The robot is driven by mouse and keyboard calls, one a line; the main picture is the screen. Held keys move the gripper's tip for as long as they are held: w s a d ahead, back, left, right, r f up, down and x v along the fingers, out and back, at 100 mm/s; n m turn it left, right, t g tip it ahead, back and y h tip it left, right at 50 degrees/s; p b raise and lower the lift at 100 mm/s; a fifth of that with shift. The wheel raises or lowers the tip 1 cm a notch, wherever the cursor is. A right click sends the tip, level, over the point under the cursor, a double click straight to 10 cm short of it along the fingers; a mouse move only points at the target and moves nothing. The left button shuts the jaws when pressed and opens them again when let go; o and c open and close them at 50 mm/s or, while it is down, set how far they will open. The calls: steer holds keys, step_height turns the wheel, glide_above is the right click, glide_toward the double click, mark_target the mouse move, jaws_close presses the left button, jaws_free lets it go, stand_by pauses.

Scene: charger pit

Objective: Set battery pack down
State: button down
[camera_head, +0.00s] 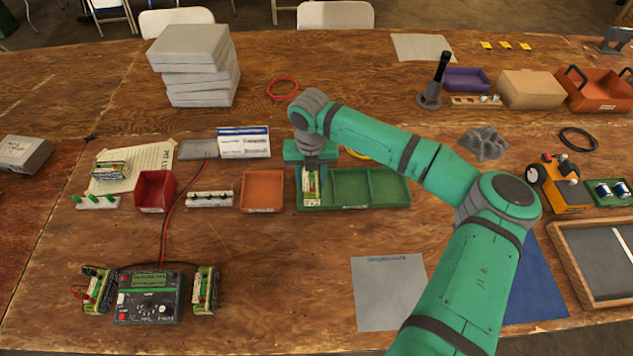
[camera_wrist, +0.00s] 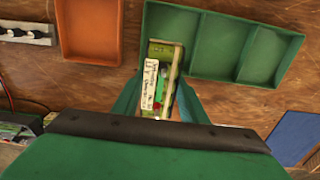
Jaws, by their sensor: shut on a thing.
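My gripper (camera_head: 312,165) is over the left compartment of the green divided tray (camera_head: 350,185). It is shut on a battery pack (camera_head: 311,187) with a white label and green ends. The middle and right compartments of the tray (camera_wrist: 222,76) are empty. Other similar packs sit beside the black charger (camera_head: 150,297), one on its left (camera_head: 96,290) and one on its right (camera_head: 205,290).
An orange tray (camera_head: 262,191) stands just left of the green tray, and a red bin (camera_head: 153,190) farther left. Another pack (camera_head: 109,171) lies on paper at the left. A grey sheet (camera_head: 388,292) lies in front. Bare table lies between the charger and the sheet.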

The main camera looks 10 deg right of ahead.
steer(key=w+f, duration=0.1)
steer(key=f, duration=0.1)
steer(key=w+d+f, duration=0.1)
steer(key=w+f, duration=0.1)
steer(key=w+d+f, duration=0.1)
steer(key=f, duration=0.1)
steer(key=shift+w+d+f, duration=0.15)
steer(key=shift+w+f, duration=0.1)
steer(key=shift+w, duration=0.15)
steer(key=shift+f, duration=1.35)
steer(key=shift+f, duration=0.1)
steer(key=c, duration=1.1)
jaws_free()
step_height(320, 180, up, 12)
steer(key=shift+r, duration=0.1)
steer(key=shift+d, duration=0.1)
